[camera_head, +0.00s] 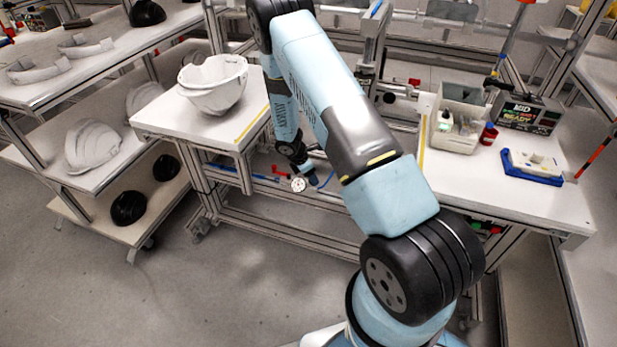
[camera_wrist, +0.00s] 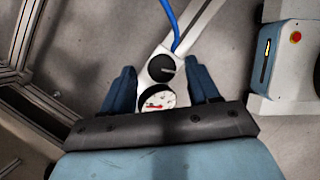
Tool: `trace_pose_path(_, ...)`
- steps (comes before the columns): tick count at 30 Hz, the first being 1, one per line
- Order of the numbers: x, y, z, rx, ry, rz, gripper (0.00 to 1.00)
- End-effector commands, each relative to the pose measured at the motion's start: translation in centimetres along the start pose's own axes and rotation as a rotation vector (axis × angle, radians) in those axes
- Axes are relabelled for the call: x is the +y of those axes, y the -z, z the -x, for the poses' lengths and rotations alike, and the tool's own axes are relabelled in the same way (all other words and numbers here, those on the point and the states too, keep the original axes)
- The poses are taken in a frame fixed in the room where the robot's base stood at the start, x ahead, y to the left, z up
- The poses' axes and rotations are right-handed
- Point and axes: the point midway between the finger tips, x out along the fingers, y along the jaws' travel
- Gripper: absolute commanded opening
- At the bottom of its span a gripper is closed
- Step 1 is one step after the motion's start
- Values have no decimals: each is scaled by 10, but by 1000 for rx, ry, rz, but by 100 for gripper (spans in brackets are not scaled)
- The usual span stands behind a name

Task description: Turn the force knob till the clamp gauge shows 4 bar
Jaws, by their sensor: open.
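In the wrist view the force knob (camera_wrist: 161,68) is a round black knob with a light pointer line, set on a pale grey bracket. Just below it is the clamp gauge (camera_wrist: 157,98), a white round dial with a red mark; its reading is too small to tell. My gripper (camera_wrist: 162,82) is open, with one dark blue finger on each side of the knob and gauge, apparently clear of both. In the head view the gauge (camera_head: 298,185) shows as a small white disc below the bench, beside my gripper (camera_head: 312,178). The knob is hard to make out there.
A blue hose (camera_wrist: 170,22) runs up from the bracket. A white helmet shell (camera_head: 214,84) stands on the left bench. A grey bin (camera_head: 458,122), a display box (camera_head: 525,113) and a blue tray (camera_head: 533,166) stand on the right bench. The floor in front is clear.

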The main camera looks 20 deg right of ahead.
Motion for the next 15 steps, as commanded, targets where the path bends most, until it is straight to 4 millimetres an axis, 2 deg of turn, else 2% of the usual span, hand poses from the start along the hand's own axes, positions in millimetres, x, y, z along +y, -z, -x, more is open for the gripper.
trace_pose_path(15,2,0,89,0,-2,-2,60)
